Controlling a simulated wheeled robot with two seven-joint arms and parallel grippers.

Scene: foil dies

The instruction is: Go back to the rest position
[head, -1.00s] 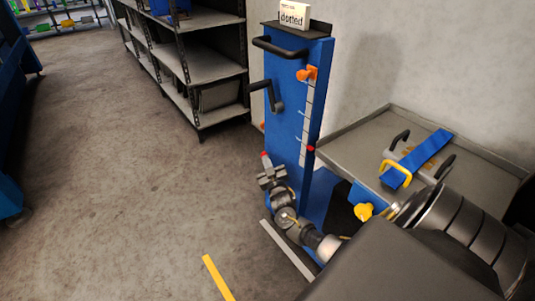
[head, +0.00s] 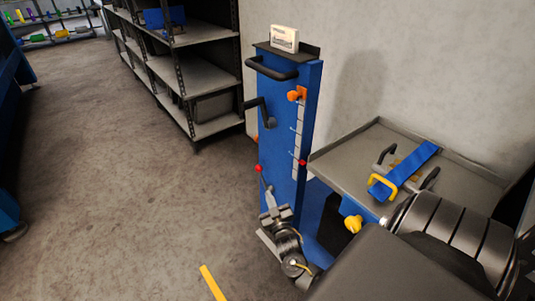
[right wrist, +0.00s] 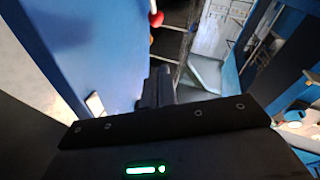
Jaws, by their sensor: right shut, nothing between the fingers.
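My right gripper (head: 271,198) is shut and empty in the head view. It is low in front of the blue stand (head: 284,130), just below a red-tipped lever (head: 258,168), with a small gap between them. In the right wrist view the dark shut fingers (right wrist: 157,85) point up the picture, with the blue stand (right wrist: 95,45) to their left and a red ball (right wrist: 156,19) beyond them. My left gripper is not in view.
The stand has a black handle (head: 272,70), a crank (head: 262,112) and an orange knob (head: 297,95). A grey tray table (head: 340,165) at the right holds a blue piece with handles (head: 410,165). Shelves (head: 195,75) stand behind. Floor at left is clear.

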